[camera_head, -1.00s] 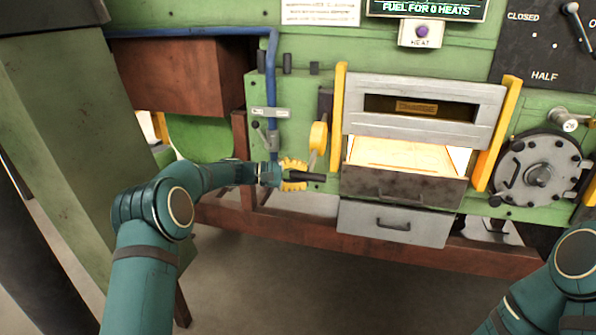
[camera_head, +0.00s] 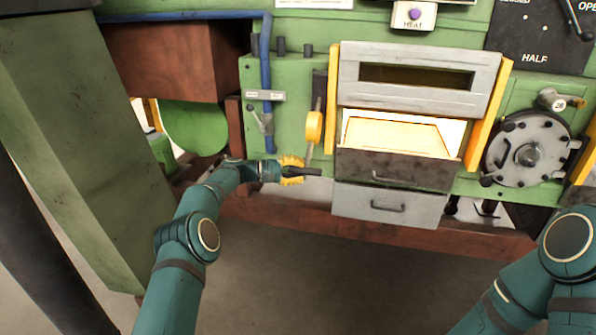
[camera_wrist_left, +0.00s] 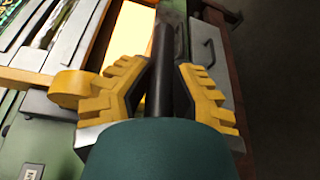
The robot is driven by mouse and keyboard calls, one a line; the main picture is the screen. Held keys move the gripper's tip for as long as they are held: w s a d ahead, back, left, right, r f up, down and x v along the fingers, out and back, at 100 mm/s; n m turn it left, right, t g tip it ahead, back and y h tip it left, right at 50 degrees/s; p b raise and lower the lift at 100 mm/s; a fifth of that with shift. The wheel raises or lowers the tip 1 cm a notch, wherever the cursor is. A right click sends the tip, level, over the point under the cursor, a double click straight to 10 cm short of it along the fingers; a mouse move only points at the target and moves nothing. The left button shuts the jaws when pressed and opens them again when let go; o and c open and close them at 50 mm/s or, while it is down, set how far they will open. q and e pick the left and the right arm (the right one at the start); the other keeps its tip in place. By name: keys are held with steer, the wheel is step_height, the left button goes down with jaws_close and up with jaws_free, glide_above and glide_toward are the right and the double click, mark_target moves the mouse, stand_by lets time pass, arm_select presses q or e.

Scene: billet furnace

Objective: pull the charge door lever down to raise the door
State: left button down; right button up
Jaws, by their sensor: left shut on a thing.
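The charge door (camera_head: 405,98) is a grey panel with a slot, raised between two yellow rails. A bright opening (camera_head: 395,133) shows below it. The charge door lever has a yellow hub (camera_head: 314,127) left of the door and hangs down to a black grip (camera_head: 312,172). My left gripper (camera_head: 293,170) is shut on this grip. In the left wrist view, the black grip (camera_wrist_left: 162,70) lies between the yellow fingers (camera_wrist_left: 160,88). My right gripper is out of view; only the right arm shows at lower right.
A dark sill (camera_head: 395,167) and a grey drawer (camera_head: 388,205) sit below the opening. A round grey hatch (camera_head: 528,145) is at right. A blue pipe (camera_head: 266,60) runs down left of the lever. Open floor lies in front.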

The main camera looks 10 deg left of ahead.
arm_select(q)
steer(key=shift+d+f, duration=0.2)
steer(key=shift+d, duration=0.15)
steer(key=c, duration=1.2)
jaws_free()
steer(key=shift+w, duration=0.1)
steer(key=o, duration=0.4)
steer(key=shift+w+d+f, duration=0.15)
steer(key=shift+w, duration=0.05)
steer(key=shift+s, duration=0.1)
steer(key=v, duration=1.2)
